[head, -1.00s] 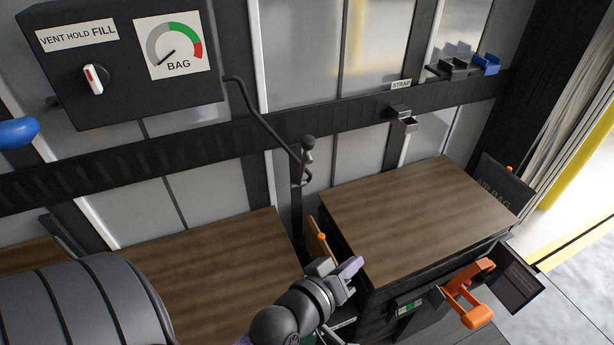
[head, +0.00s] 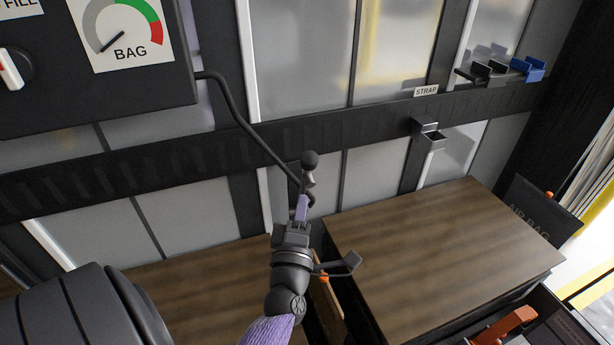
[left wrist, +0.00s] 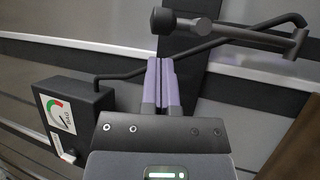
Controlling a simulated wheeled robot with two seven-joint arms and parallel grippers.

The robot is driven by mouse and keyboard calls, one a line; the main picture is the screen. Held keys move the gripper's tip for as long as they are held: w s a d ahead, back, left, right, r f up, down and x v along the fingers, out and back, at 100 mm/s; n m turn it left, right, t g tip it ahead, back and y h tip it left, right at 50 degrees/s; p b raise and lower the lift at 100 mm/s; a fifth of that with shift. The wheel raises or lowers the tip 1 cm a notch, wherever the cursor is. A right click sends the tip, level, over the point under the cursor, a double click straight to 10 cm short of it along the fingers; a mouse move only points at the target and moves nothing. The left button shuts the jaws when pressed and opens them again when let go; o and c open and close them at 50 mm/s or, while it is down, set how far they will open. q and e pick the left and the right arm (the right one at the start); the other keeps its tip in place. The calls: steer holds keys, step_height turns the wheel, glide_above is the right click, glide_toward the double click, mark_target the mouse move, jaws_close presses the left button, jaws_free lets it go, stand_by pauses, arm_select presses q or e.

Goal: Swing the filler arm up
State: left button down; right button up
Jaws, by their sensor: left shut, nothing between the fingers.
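The filler arm (head: 308,176) is a dark bar with a round black knob, by the lower end of a bent dark pipe that runs down from the gauge box (head: 186,60). It stands in front of the wall above the gap between two wooden-topped crates. In the left wrist view the filler arm (left wrist: 245,34) lies across the top, with its knob at the left end. My left gripper (head: 302,203) is just below the knob in the head view, its purple fingers shut and empty. The wrist view shows the fingertips (left wrist: 160,62) below the knob, apparently apart from it. My right gripper is not in view.
The right crate (head: 440,250) and left crate (head: 200,285) flank a narrow gap. A dark rail (head: 370,132) crosses the wall, with a strap holder (head: 429,133). A dark air bag panel (head: 540,212) and an orange handle (head: 508,325) are at right.

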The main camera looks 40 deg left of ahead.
mark_target(307, 166)
arm_select(q)
steer(key=x, duration=0.6)
steer(key=shift+w+a, duration=0.15)
steer(key=shift+w, duration=0.05)
steer(key=shift+r, duration=0.1)
steer(key=shift+w+a+r, duration=0.1)
steer(key=shift+a+r, duration=0.05)
steer(key=shift+r, duration=0.1)
steer(key=w+a+r+g+p, duration=0.1)
steer(key=w+a+r+p, duration=0.1)
steer(key=a, duration=0.5)
steer(key=shift+w+r+n+h, duration=0.4)
steer(key=shift+w, duration=0.35)
